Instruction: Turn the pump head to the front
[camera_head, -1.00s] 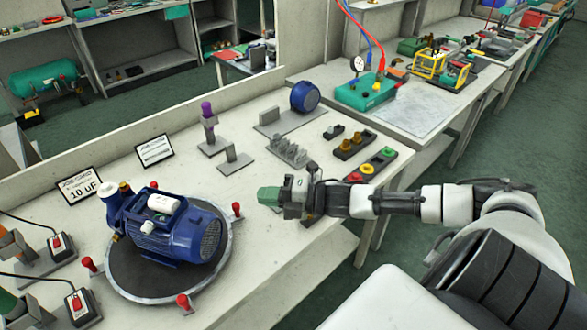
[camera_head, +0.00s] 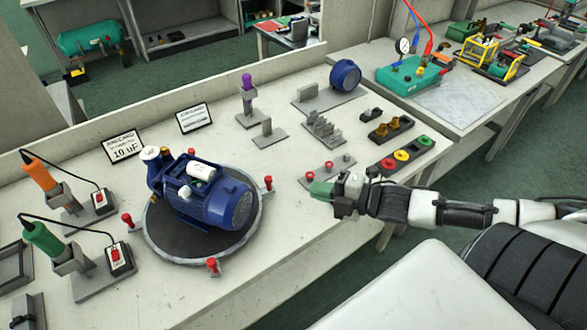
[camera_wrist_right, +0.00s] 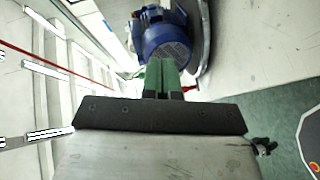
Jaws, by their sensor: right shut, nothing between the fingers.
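The blue pump (camera_head: 206,192) lies on a round dark turntable (camera_head: 178,236) with red knobs around its rim. Its pump head (camera_head: 156,162), with a white port and a brass fitting, points to the back left; the ribbed motor end faces right. My right gripper (camera_head: 318,189), with green fingers, is shut and empty, to the right of the turntable and apart from it. In the right wrist view the shut green fingers (camera_wrist_right: 162,77) point toward the pump's motor end (camera_wrist_right: 167,45). My left gripper is not in view.
Two tools, orange (camera_head: 40,174) and green (camera_head: 43,238), stand in holders at the left beside red switches. Job cards (camera_head: 123,146) stand behind the pump. A button strip (camera_head: 402,155) and small fixtures lie behind my right gripper. The bench front is mostly clear.

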